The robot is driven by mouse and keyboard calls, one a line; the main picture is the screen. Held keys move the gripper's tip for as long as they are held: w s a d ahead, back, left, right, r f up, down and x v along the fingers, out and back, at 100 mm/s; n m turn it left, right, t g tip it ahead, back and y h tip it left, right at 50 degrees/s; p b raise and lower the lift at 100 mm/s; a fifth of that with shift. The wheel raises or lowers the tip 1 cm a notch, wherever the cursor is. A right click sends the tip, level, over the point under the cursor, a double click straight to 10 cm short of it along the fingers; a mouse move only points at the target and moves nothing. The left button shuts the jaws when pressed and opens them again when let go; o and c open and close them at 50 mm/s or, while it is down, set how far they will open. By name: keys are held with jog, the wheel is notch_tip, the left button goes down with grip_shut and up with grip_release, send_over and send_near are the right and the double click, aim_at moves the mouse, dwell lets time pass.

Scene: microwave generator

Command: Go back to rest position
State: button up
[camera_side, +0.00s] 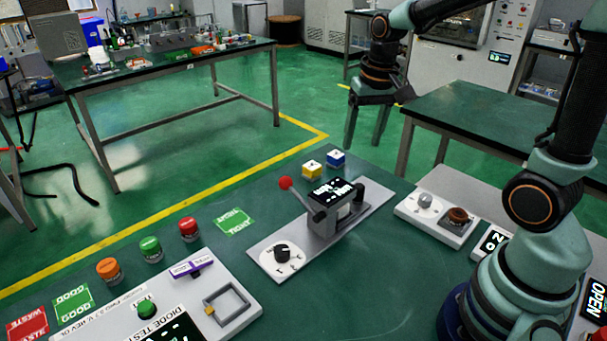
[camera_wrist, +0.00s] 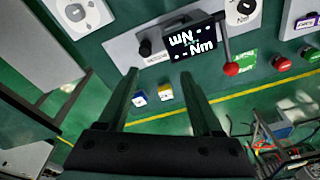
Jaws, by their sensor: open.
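My gripper (camera_side: 366,142) hangs above and beyond the far edge of the green work table (camera_side: 390,290) in the side view, with its fingers pointing down. In the wrist view its two fingers (camera_wrist: 157,76) are spread apart with nothing between their tips. A yellow cube (camera_side: 312,170) and a blue cube (camera_side: 336,160) sit on the table below it, apart from the fingers. In the wrist view the blue cube (camera_wrist: 139,98) and the yellow cube (camera_wrist: 165,92) appear between the fingers, farther away.
A torque unit (camera_side: 322,222) with a red-balled lever stands mid-table. Another bench (camera_side: 500,130) stands behind on the right. Air around the gripper looks free.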

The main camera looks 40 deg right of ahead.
jog(key=s+a+r+n+t, duration=0.4)
jog(key=s+a+r+n, duration=0.1)
jog(key=s+a, duration=0.1)
jog(key=shift+s+a, duration=0.3)
jog(key=shift+s, duration=0.4)
